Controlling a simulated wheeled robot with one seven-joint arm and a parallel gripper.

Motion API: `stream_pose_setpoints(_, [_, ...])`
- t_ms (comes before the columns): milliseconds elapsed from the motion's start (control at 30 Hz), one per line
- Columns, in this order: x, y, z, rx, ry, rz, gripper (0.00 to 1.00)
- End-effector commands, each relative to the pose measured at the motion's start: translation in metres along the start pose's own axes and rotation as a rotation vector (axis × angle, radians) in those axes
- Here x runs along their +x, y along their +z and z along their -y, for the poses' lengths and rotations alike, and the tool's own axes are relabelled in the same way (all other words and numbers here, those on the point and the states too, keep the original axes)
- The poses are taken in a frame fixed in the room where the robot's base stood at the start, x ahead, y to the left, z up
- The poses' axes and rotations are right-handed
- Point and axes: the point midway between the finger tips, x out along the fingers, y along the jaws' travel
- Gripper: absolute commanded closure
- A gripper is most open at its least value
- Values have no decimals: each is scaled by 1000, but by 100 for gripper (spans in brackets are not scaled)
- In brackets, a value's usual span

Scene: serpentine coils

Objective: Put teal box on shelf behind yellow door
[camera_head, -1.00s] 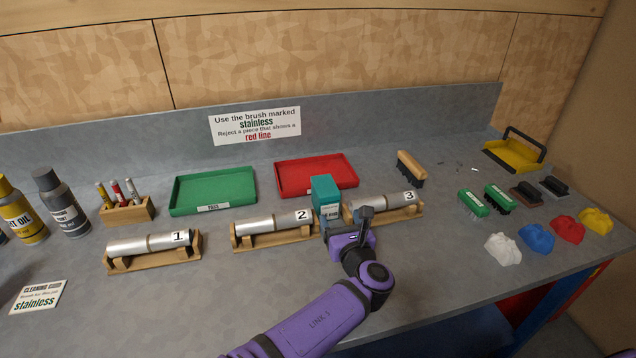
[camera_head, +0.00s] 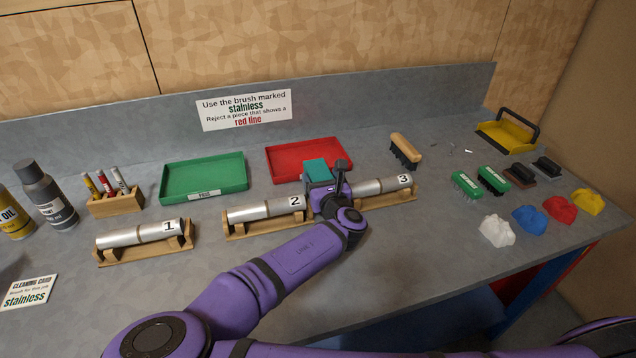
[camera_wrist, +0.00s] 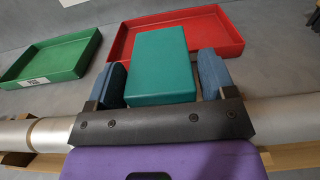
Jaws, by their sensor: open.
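The teal box (camera_head: 318,171) stands on the bench between the pipe pieces marked 2 and 3, in front of the red tray. In the wrist view the teal box (camera_wrist: 161,66) lies between the two blue fingers of my gripper (camera_wrist: 160,82), with one finger on each side. My gripper (camera_head: 326,190) is open around the box, and narrow gaps seem to show beside it. The lower part of the box is hidden by my gripper. No shelf behind a yellow door can be made out; red and blue parts show under the bench's right end.
Pipe pieces on wooden stands, marked 2 (camera_head: 262,212) and 3 (camera_head: 385,188), flank my gripper closely. Behind are a green tray (camera_head: 203,192) and a red tray (camera_head: 280,152). Brushes, coloured lumps and a yellow dustpan (camera_head: 497,138) occupy the right.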

Motion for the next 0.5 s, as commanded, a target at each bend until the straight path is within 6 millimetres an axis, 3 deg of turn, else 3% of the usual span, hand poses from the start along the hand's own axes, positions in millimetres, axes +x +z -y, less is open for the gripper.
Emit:
stream_pose_setpoints(133, [13,0,0,1,1,0,23])
stream_pose_setpoints(367, [14,0,0,0,1,0,23])
stream_pose_setpoints(400, [14,0,0,0,1,0,26])
stream_pose_setpoints(500, [14,0,0,0,1,0,49])
